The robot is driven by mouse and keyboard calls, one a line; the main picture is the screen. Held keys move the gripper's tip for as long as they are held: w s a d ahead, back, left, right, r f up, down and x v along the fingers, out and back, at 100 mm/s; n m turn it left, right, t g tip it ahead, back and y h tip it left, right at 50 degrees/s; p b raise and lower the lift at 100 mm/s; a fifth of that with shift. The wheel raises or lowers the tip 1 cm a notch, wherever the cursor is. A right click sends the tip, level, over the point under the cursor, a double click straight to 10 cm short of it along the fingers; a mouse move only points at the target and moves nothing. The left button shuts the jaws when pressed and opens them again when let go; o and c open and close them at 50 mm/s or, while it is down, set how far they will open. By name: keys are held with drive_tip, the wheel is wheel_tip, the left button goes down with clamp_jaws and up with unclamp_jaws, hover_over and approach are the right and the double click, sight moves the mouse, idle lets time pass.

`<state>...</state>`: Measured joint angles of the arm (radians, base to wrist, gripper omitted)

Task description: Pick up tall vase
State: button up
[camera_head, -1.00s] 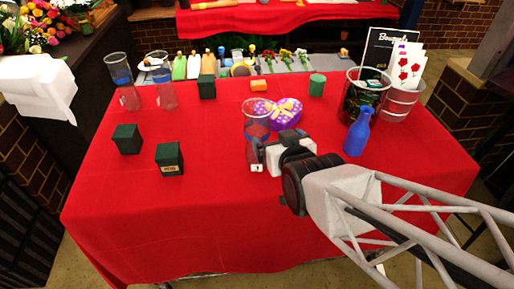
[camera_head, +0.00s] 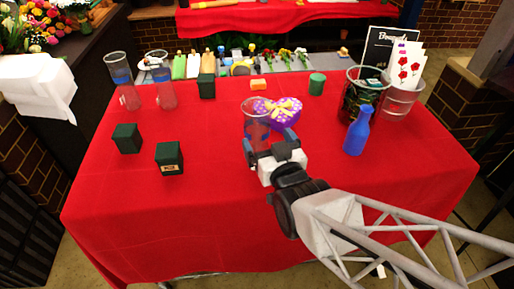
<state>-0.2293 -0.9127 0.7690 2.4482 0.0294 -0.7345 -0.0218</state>
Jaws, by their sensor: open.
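A tall clear vase (camera_head: 256,118) stands upright on the red table, just left of the purple heart-shaped box. My gripper (camera_head: 270,146) is open at the vase's lower part. Its blue-grey fingers point away from the camera, one at the vase's left side and one to its right. The vase seems to stand between them, but I cannot tell whether either finger touches it. The vase's base is partly hidden by the gripper. Two similar clear vases stand at the back left, one at the far left (camera_head: 119,72) and one beside it (camera_head: 159,68).
The purple heart-shaped box (camera_head: 277,112) is close behind my gripper. A blue bottle (camera_head: 357,132) stands to the right, before two clear buckets, one holding dark things (camera_head: 361,97). Dark green boxes (camera_head: 169,157) stand to the left. The table's front left (camera_head: 150,225) is clear.

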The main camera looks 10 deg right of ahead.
sight(261, 130)
drive_tip(key=shift+x, duration=1.2)
drive_tip(key=shift+w, duration=0.1)
drive_tip(key=shift+x, duration=2.5)
drive_tip(key=shift+c, duration=0.2)
drive_tip(key=c, duration=1.7)
